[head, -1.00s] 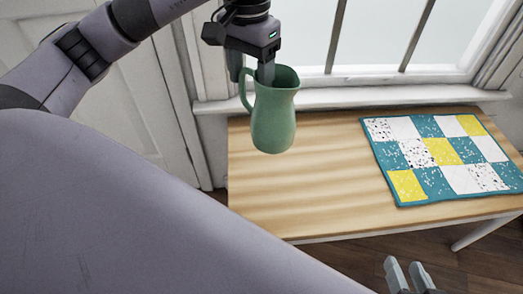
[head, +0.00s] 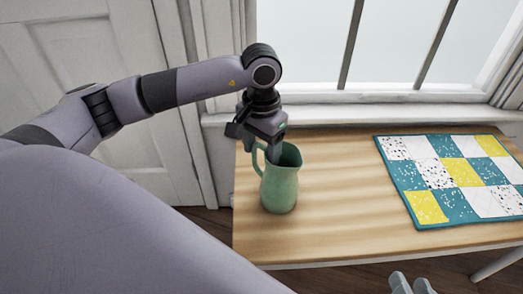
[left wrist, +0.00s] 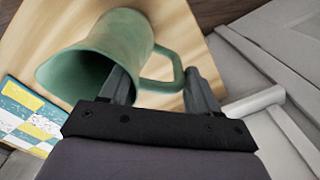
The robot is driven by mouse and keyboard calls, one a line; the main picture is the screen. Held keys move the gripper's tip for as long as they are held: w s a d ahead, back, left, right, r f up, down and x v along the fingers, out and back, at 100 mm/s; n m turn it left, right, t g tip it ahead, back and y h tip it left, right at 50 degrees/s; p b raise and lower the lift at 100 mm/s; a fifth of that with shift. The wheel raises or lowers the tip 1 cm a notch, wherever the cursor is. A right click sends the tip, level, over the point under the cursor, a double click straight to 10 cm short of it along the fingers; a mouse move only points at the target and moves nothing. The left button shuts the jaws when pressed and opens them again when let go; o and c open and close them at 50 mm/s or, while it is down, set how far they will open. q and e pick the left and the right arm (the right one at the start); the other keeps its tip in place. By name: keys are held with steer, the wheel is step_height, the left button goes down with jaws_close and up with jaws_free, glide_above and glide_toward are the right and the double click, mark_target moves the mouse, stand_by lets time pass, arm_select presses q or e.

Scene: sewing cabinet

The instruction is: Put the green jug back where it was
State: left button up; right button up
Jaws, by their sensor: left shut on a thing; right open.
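The green jug (head: 280,186) is upright at the left end of the wooden table (head: 335,215), its base on or very close to the top; I cannot tell whether it touches. My left gripper (head: 259,152) reaches down from above and is shut on the jug at its rim and handle side. In the left wrist view the jug (left wrist: 122,38) shows its open mouth, and its handle loops between the fingers (left wrist: 160,88). My right gripper (head: 411,284) is open and empty at the bottom edge, partly cut off, in front of the table.
A patchwork quilt piece (head: 455,175) in teal, yellow and white lies flat on the right of the table. Bare wood separates it from the jug. A window with a white sill (head: 345,115) is behind the table, and a white panelled door (head: 85,60) is at the left.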

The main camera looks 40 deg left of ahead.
arm_select(q)
steer(key=shift+f, duration=0.15)
steer(key=o, duration=1.5)
